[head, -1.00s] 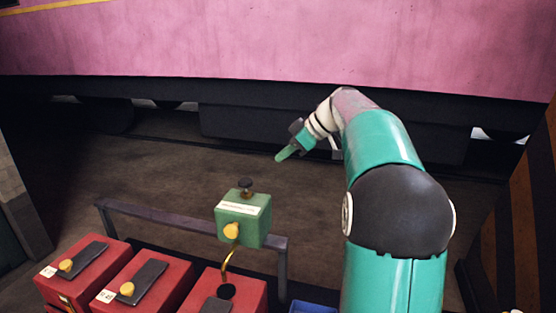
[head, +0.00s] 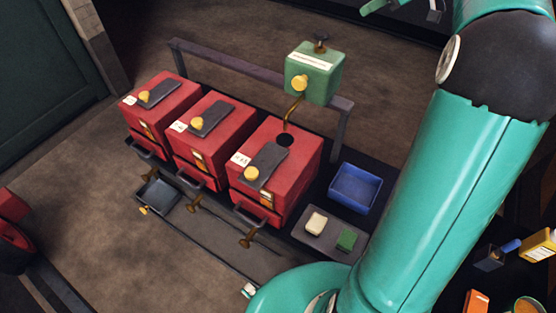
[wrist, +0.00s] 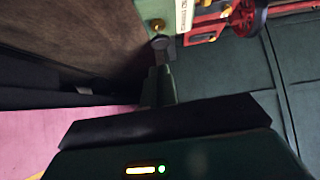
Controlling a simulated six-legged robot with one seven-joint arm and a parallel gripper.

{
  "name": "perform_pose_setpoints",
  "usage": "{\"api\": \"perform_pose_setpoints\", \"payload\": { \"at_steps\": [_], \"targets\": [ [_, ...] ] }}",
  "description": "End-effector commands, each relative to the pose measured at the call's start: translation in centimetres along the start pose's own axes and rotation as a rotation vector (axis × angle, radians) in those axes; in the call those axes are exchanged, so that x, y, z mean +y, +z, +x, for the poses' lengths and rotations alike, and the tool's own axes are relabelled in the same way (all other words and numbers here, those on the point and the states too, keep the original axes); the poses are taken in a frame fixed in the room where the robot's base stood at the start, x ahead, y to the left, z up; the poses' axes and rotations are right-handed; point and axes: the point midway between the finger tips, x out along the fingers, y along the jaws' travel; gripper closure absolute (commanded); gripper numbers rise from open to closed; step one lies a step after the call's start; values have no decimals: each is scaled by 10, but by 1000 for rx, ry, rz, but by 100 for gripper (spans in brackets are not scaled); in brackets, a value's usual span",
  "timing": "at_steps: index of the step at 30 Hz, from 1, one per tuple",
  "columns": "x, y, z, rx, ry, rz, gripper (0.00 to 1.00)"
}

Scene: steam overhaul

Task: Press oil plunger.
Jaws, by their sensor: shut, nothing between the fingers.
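The green oil box (head: 315,72) stands on a rail behind the red boxes, with a white label, a yellow knob and a brass spout. Its plunger (head: 321,44) has a dark round knob and rises from the top. In the wrist view the plunger knob (wrist: 163,43) appears just beyond my fingertips, with the green box (wrist: 167,10) behind it. My gripper (wrist: 160,70) is shut and empty. Contact is not visible.
Three red boxes (head: 210,133) with yellow knobs and drawers stand in a row. A blue tray (head: 355,188) and a grey tray (head: 310,241) holding a pale block and a green block lie to their right. Bottles and other items are at the lower right.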

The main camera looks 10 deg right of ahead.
Motion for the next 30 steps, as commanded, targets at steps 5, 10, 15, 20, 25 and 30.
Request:
{"api": "perform_pose_setpoints", "payload": {
  "at_steps": [5,10,15,20,25,30],
  "targets": [
    [0,0,0,0,0,0,100],
    [0,0,0,0,0,0,100],
    [1,-9,-1,-1,-3,-2,100],
    [2,-31,-5,-4,-5,0,100],
    [2,-45,-8,-4,-5,3,100],
    [1,-46,-8,-5,-5,4,100]
  ]
}}
